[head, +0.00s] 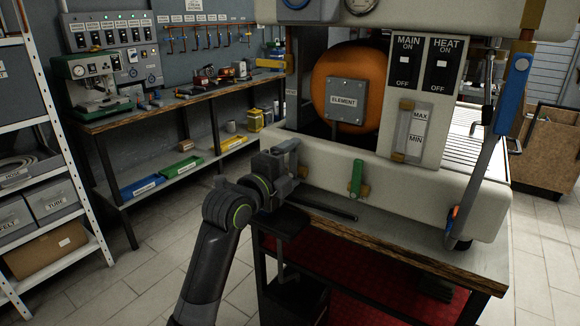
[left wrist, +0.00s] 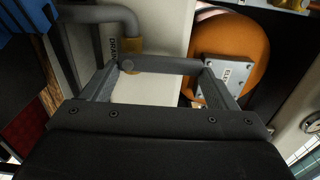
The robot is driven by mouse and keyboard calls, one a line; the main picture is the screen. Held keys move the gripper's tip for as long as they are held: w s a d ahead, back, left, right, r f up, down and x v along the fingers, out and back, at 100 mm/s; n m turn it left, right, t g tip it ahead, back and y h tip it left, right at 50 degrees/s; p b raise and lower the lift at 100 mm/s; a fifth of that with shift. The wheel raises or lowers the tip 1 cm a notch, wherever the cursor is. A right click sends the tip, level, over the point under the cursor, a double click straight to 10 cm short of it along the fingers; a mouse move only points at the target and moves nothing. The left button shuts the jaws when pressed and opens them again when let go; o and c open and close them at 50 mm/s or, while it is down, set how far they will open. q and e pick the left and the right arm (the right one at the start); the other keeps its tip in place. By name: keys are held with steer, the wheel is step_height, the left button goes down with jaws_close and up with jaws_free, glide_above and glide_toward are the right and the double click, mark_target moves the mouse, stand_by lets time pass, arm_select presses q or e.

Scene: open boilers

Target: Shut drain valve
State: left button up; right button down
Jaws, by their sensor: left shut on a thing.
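The boiler's drain valve shows in the left wrist view as a brass fitting (left wrist: 131,64) under a curved grey pipe, beside a label that appears to read DRAIN. A grey bar-like handle (left wrist: 168,66) runs from the fitting across between my fingertips. My left gripper (head: 290,160) is at the lower left corner of the boiler front, shut on this handle; its fingers (left wrist: 160,80) stand on both sides of it. In the head view the gripper hides most of the valve. My right gripper is not in view.
The cream boiler (head: 410,190) stands on a wooden-edged bench (head: 400,255). A green lever (head: 356,178) sits on its front, right of my gripper. The orange tank (head: 335,75) carries an ELEMENT box (head: 346,101). MAIN and HEAT switches (head: 425,62) are above. A workbench (head: 190,105) stands behind left.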

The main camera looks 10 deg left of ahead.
arm_select(q)
steer(key=o, duration=1.3)
steer(key=shift+s, duration=0.15)
steer(key=v, duration=1.7)
steer(key=shift+b, duration=0.35)
